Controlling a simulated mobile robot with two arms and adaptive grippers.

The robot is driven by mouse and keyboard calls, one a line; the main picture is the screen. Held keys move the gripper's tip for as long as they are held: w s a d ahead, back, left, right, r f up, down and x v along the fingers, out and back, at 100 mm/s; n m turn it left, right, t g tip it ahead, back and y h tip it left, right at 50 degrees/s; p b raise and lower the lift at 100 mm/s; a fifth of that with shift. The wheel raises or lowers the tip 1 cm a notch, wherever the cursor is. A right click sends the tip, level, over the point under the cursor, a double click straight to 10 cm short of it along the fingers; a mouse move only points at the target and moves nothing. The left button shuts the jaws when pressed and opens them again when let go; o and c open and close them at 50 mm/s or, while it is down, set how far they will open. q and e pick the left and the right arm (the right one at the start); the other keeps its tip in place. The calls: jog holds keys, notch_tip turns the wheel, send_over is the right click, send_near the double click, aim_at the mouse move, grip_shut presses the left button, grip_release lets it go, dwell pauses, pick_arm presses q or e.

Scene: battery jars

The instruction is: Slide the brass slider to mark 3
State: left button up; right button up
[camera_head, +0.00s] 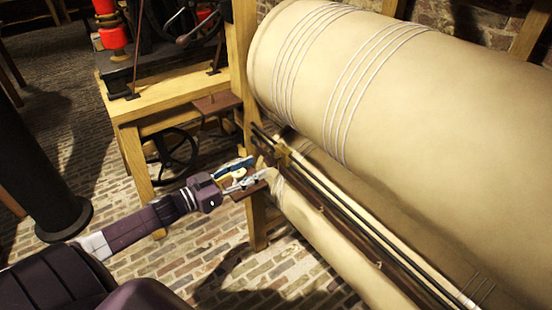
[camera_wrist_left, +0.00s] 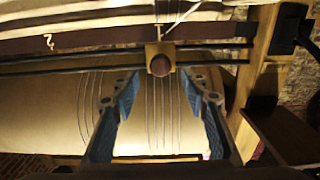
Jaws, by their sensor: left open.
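The brass slider (camera_wrist_left: 152,56) is a square brass block with a round dark knob (camera_wrist_left: 160,65) on dark horizontal rods. In the head view the slider (camera_head: 283,155) shows small near the left end of the rails. My left gripper (camera_head: 252,171) is open and empty, just left of the slider. In the left wrist view its two blue-padded fingers (camera_wrist_left: 160,88) point at the slider, one on each side and just below it, with no contact visible. A white mark like a 2 (camera_wrist_left: 49,41) shows on the dark strip to the left. I cannot make out a mark 3.
Large cream cylinders (camera_head: 360,85) wound with cord lie above and below the dark rails (camera_head: 325,205). A wooden post (camera_head: 245,60) stands at the rails' left end. A wooden bench (camera_head: 165,95) with red-topped apparatus is behind. Brick floor (camera_head: 200,250) lies open below my arm.

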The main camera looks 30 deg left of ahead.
aim_at(266, 162)
pick_arm(q)
jog(key=shift+x, duration=3.3)
jog(key=shift+a, duration=0.1)
jog(key=shift+c, duration=0.5)
grip_shut()
